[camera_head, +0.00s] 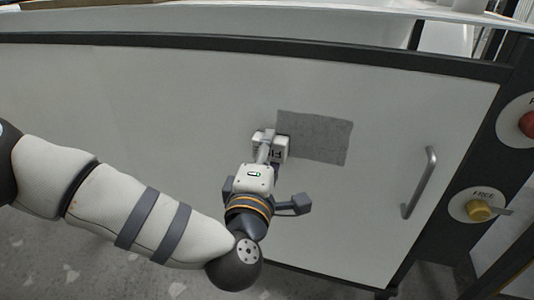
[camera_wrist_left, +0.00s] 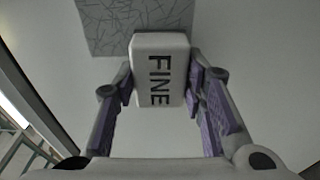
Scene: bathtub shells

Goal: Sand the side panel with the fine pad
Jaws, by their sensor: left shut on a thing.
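The side panel (camera_head: 400,120) is a large pale upright surface in a dark frame. A grey, scratched-looking rectangular patch (camera_head: 320,138) shows on it; it is also at the top of the left wrist view (camera_wrist_left: 120,20). My left gripper (camera_head: 268,150) is at the left edge of this patch. In the left wrist view it is shut on a white block marked FINE (camera_wrist_left: 160,70), the fine pad, gripped from both sides. The pad's far end overlaps the patch's lower edge in that view. I cannot tell whether it touches the panel. My right gripper is not in view.
A metal handle (camera_head: 420,183) sticks out of the panel at the right. On the dark post right of it are a yellow knob (camera_head: 479,211) marked FREE and a red button (camera_head: 528,124). A white rim (camera_head: 300,8) runs above the panel. Speckled grey floor (camera_head: 120,275) lies below.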

